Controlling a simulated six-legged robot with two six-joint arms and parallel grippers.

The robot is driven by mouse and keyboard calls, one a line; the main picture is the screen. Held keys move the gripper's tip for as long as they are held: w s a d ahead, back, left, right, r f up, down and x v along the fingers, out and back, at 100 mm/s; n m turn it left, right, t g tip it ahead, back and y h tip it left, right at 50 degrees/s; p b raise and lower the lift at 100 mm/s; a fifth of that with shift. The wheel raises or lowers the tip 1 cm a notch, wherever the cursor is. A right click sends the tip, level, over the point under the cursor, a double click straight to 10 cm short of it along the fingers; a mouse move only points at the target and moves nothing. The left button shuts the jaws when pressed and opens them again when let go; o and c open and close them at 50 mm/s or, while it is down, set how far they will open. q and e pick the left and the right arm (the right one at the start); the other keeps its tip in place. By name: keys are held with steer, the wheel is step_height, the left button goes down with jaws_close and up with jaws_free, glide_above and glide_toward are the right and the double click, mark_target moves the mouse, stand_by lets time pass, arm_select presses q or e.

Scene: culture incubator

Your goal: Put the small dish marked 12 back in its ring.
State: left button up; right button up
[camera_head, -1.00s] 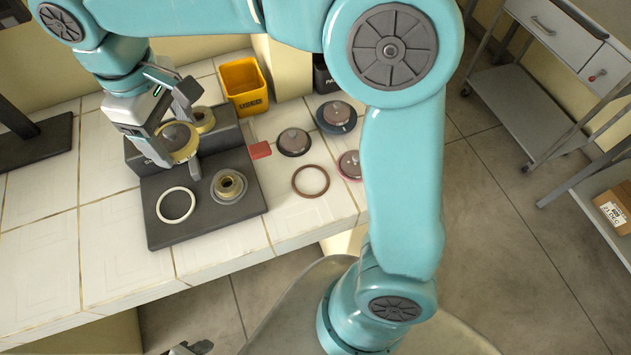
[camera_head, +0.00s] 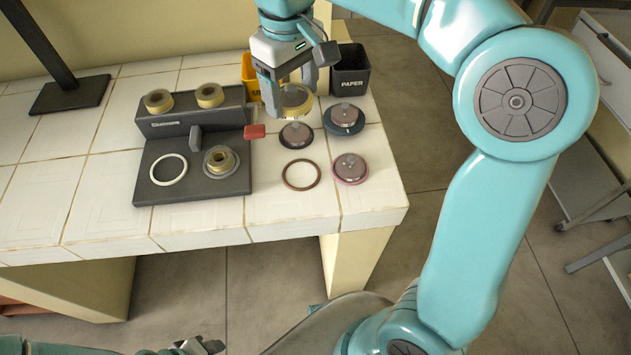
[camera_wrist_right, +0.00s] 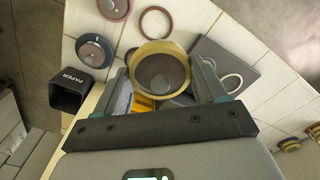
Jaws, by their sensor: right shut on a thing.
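My right gripper (camera_head: 285,105) is shut on a round dish (camera_head: 292,97) with a yellow rim, held above the tiled bench. In the right wrist view the dish (camera_wrist_right: 160,72) sits between both fingers (camera_wrist_right: 166,88), its grey inside showing. I cannot read a 12 on it. An empty brown ring (camera_head: 301,174) lies flat on the bench; an empty white ring (camera_head: 168,169) lies on a dark platform (camera_head: 150,195). Lidded dishes rest in a dark ring (camera_head: 296,135), a blue-grey ring (camera_head: 343,118) and a pink ring (camera_head: 350,168). My left gripper (camera_head: 197,346) shows only partly at the bottom edge.
The platform carries two yellow rolls (camera_head: 158,100) on its raised back and a roll-like piece on a round base (camera_head: 220,161). A red tab (camera_head: 254,131) is beside it. A yellow bin (camera_head: 250,76) and a black PAPER bin (camera_head: 349,70) stand behind. The bench front is clear.

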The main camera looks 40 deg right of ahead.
steer(key=shift+s+d+f, duration=0.1)
steer(key=shift+d+f, duration=0.35)
steer(key=shift+f, duration=0.1)
steer(key=b, duration=0.3)
glide_above(302, 175)
step_height(302, 175, down, 15)
steer(key=shift+f, duration=0.1)
step_height(302, 175, down, 5)
steer(key=shift+r+b, duration=0.1)
steer(key=shift+b, duration=0.2)
arm_select(q)
step_height(302, 175, down, 4)
steer(key=shift+w+f, duration=0.1)
steer(key=shift+f, duration=0.05)
steer(key=shift+a, duration=0.1)
arm_select(e)
steer(key=o, duration=1.2)
steer(key=shift+c, duration=0.2)
arm_select(q)
steer(key=shift+f, duration=0.15)
